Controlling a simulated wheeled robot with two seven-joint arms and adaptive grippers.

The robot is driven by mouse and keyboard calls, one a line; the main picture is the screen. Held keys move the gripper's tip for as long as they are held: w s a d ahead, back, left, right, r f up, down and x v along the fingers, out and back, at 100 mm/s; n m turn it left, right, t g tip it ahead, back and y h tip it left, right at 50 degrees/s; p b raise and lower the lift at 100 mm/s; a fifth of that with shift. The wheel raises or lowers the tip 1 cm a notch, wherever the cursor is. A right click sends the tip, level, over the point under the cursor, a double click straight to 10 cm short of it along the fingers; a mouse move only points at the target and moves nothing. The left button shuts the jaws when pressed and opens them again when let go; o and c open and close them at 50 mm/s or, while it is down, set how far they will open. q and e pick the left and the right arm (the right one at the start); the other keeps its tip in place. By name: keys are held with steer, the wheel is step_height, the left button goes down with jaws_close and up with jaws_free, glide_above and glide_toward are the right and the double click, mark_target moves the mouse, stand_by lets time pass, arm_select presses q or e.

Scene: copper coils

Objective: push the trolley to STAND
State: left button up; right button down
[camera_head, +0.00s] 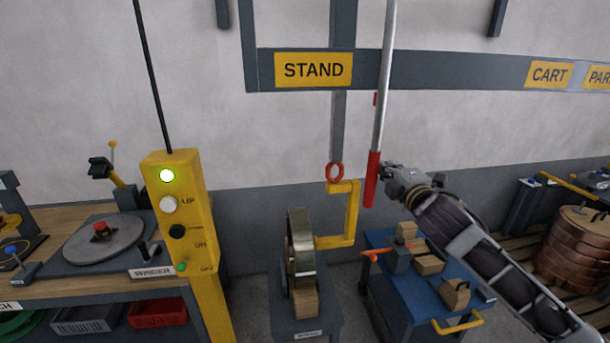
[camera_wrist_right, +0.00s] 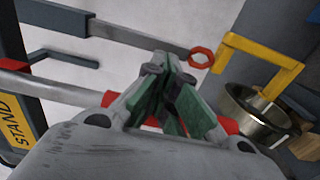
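The trolley itself is not in view. The hook's lower arm reaches to the steel coil (camera_head: 301,250) on a small stand. A grey pole (camera_head: 384,80) with a red grip (camera_head: 371,180) hangs just right of the bar. My right gripper (camera_head: 390,173) is at this grip; in the right wrist view its green-padded fingers (camera_wrist_right: 175,100) close around it. My left gripper is not in view.
A yellow button pendant (camera_head: 180,215) with a lit green lamp stands at left, before the winder bench (camera_head: 75,285). A blue tool cart (camera_head: 400,290) is below my right arm. CART sign (camera_head: 549,74) and copper coils (camera_head: 575,250) are further right.

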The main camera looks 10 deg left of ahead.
steer(key=s+a, duration=0.2)
steer(key=a, duration=0.5)
steer(key=s+a+p, duration=0.1)
steer(key=s+a, duration=0.2)
steer(key=a, duration=0.4)
stand_by(1.9)
steer(key=shift+d, duration=0.15)
stand_by(0.5)
steer(key=shift+w+d+p, duration=0.25)
steer(key=shift+d+p, duration=0.05)
steer(key=shift+d, duration=0.4)
steer(key=shift+w+d+p, duration=0.25)
steer(key=shift+d, duration=0.45)
steer(key=v, duration=1.2)
steer(key=shift+p, duration=0.45)
steer(key=shift+r, duration=0.1)
